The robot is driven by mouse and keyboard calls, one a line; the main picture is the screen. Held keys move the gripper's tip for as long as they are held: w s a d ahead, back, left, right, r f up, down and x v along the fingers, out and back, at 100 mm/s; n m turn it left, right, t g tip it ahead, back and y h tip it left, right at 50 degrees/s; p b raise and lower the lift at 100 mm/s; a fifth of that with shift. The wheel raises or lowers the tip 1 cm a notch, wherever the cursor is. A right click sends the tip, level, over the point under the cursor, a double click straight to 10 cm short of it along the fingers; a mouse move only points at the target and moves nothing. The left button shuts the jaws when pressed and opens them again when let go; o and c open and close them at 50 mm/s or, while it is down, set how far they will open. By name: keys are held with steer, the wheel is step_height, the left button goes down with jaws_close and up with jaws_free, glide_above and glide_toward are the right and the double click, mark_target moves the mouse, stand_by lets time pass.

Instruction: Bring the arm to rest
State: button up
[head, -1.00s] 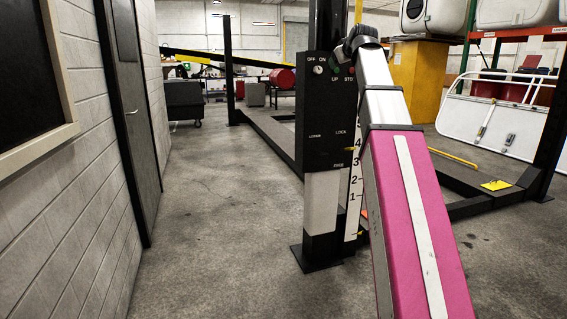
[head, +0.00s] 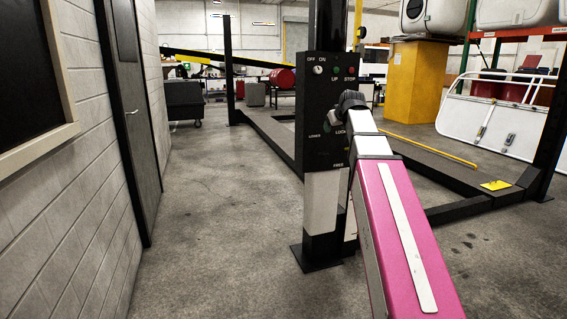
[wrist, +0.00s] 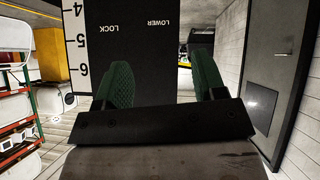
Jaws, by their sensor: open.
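My arm shows in the head view as a pink and white link rising from the lower right. Its dark end, my gripper (head: 352,98), is in front of the right side of the lift post's black control panel (head: 317,110). In the wrist view my gripper (wrist: 165,85) has two green ridged fingers spread wide apart with nothing between them. The panel (wrist: 150,60) appears upside down beyond them, with the words LOCK and LOWER. A numbered scale (wrist: 78,45) is beside it. I cannot tell whether the gripper touches the panel.
A grey block wall (head: 60,190) with a dark door (head: 133,120) is on the left. Low lift rails (head: 265,135) run along the floor. A yellow cabinet (head: 415,80) and a white panel (head: 495,125) stand at the right. The floor (head: 205,220) left of the post is clear.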

steer(key=s+f+m+g, duration=0.15)
steer(key=s+f, duration=0.25)
steer(key=f, duration=1.2)
steer(key=s+f+m+g, duration=0.1)
steer(key=s+f+g, duration=0.1)
steer(key=s+f, duration=0.6)
steer(key=s+f+g+h, duration=0.1)
steer(key=s+f+g, duration=0.2)
steer(key=s+f, duration=0.5)
steer(key=s+a+f+m+g, duration=0.1)
steer(key=s+f+g, duration=0.2)
steer(key=s+f, duration=0.5)
step_height(320, 180, down, 10)
steer(key=shift+r+m+h, duration=0.1)
steer(key=shift+m+h, duration=0.25)
steer(key=shift+h, duration=0.05)
steer(key=shift+a, duration=0.1)
